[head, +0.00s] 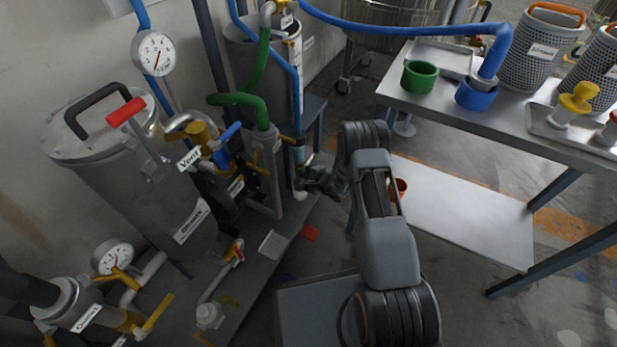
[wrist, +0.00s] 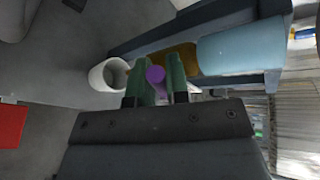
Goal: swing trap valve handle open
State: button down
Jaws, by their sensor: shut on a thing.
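My gripper (head: 318,181) is low beside the skid at the foot of a thin blue pipe in the head view. In the wrist view, its two green fingers (wrist: 155,84) are shut on a small purple piece, the trap valve handle (wrist: 155,74). Behind the handle is a brown-orange valve body (wrist: 178,57), in line with a light blue pipe (wrist: 238,50) on the right and a white open pipe end (wrist: 108,75) on the left. In the head view my gripper and arm hide the handle. The handle's exact angle is hard to tell.
Left of my arm are a grey canister (head: 150,190), a valve tagged Vent (head: 190,158) and a green hose (head: 258,90). On the right is a steel table (head: 440,105) with cups and baskets.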

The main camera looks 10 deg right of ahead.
jog(key=c, duration=1.1)
grip_release()
jog(key=shift+s+d, duration=0.1)
